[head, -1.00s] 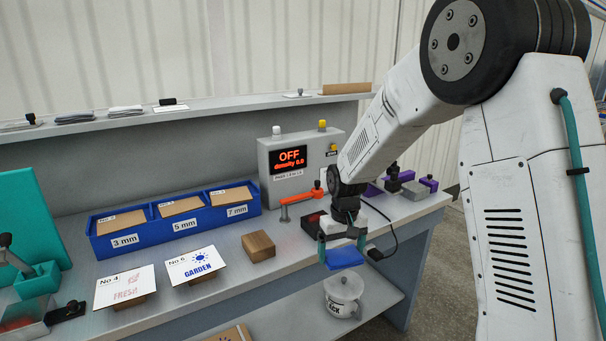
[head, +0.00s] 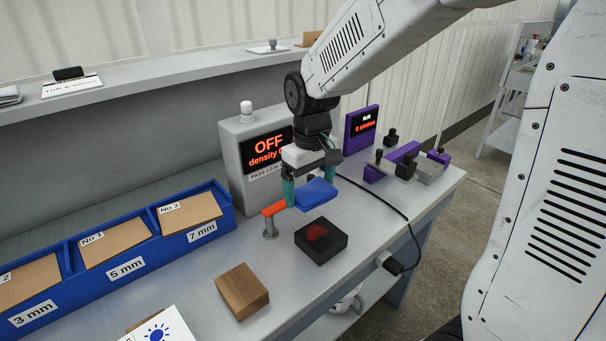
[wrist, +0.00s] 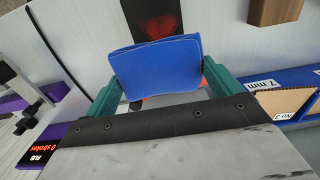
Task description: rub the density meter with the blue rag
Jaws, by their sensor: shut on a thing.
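My gripper (head: 309,184) is shut on the blue rag (head: 318,196), a flat folded pad between its teal fingers. The rag is held above the bench. The grey box (head: 236,172) with a display reading "OFF" and "density" stands behind my gripper, which hides part of its display. A black block (head: 320,243) with a red glowing top lies on the bench below and in front of the rag. The wrist view shows the rag (wrist: 158,68) overlapping the black block (wrist: 150,15). An orange bar (head: 275,208) on a metal post is just left of the rag; contact is unclear.
A wooden block (head: 242,291) lies at front left. A blue bin (head: 150,246) with labelled compartments is at left. A purple panel (head: 357,143) and a purple fixture (head: 389,163) are at right. A black cable (head: 388,205) runs over the bench edge.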

